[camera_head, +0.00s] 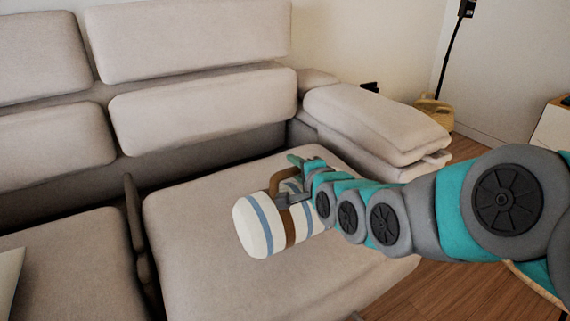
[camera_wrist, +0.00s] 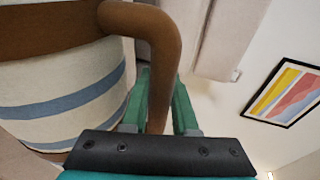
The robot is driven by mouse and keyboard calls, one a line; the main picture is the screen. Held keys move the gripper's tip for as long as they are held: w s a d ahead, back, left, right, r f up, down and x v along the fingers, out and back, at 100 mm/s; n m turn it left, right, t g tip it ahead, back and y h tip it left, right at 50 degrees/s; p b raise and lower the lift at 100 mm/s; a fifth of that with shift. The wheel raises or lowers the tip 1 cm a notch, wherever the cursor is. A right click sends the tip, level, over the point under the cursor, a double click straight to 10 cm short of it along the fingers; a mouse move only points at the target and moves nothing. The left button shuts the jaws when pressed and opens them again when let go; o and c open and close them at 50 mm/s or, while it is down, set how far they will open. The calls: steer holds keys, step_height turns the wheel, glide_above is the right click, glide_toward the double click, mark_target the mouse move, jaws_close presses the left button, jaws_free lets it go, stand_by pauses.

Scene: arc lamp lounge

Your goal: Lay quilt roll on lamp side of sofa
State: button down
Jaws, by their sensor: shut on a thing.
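The quilt roll (camera_head: 255,226) is white with blue stripes and has a brown strap and handle. It is at or just above the right seat cushion of the sofa (camera_head: 185,230); I cannot tell whether it touches. My gripper (camera_head: 298,184) is shut on the roll's brown handle. In the wrist view the roll (camera_wrist: 60,90) fills the left side, and the handle runs down between the green fingers of my gripper (camera_wrist: 160,105). My arm hides the roll's right end in the head view. No lamp head shows; a dark thin pole (camera_head: 450,45) stands at the back right.
The sofa's padded armrest (camera_head: 375,115) is behind my arm, on the right. A dark gap splits the two seat cushions. A pale thing (camera_head: 10,272) lies at the lower left. A basket (camera_head: 435,112) stands beyond the armrest. A framed picture (camera_wrist: 285,92) hangs on the wall.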

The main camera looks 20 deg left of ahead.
steer(key=w+d+f+x, duration=0.1)
steer(key=x, duration=1)
steer(key=shift+w+f, duration=0.15)
steer(key=shift+w, duration=0.05)
steer(key=shift+d+f, duration=0.1)
stand_by(0.3)
steer(key=c, duration=0.7)
jaws_free()
steer(key=shift+f, duration=0.1)
steer(key=v, duration=1.2)
steer(key=shift+s, duration=0.1)
